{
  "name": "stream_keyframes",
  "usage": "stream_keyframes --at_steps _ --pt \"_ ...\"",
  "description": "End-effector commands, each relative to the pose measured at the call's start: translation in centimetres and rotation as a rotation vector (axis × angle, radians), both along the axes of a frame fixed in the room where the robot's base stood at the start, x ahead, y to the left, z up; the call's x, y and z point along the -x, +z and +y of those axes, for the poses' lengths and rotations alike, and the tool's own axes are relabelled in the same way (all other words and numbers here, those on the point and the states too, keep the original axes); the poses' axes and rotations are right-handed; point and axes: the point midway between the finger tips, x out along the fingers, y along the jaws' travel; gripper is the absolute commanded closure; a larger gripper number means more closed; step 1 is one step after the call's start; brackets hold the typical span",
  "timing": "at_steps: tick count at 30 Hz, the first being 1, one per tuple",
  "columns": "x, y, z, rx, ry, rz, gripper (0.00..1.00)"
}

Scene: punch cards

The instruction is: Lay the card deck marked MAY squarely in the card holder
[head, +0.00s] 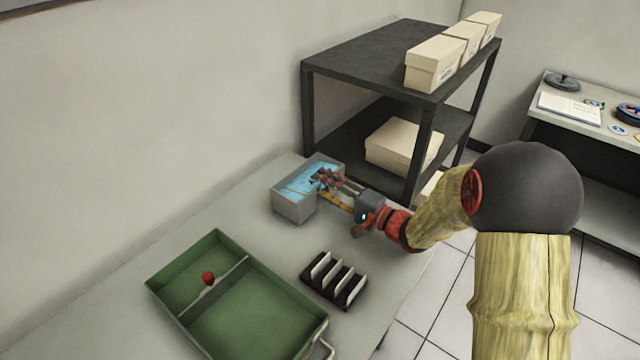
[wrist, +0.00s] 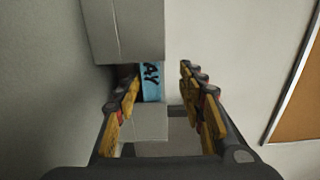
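The card holder (head: 293,207) is an open grey box at the far end of the table; its grey walls also show in the wrist view (wrist: 122,30). The blue card deck (head: 296,183) lies inside the holder. In the wrist view the deck (wrist: 152,82) shows the dark letters "AY" through a gap in the holder's wall; the rest of the word is hidden. My gripper (head: 322,177) reaches over the holder's right side. In the wrist view its fingers are apart, the left one close beside the deck, with clear space before the right one.
A green tray (head: 259,313) with a divider and a red knob (head: 208,278) stands at the table's front. A black rack with pale upright dividers (head: 334,280) is beside it. A dark shelf (head: 365,55) with cream boxes (head: 436,64) stands behind the holder.

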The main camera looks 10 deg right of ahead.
Motion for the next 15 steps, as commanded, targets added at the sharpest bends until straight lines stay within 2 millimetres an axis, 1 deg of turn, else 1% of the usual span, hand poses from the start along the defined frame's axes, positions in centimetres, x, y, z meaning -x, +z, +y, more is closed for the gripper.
stream_keyframes --at_steps 1,9,15 --pt "0.6 0.2 -0.8 -0.001 -0.005 -0.002 0.61" --pt "4.5 0.1 -4.7 0.0 -0.005 -0.001 0.61" --pt "6.5 0.0 -6.7 -0.001 -0.003 -0.001 0.61"
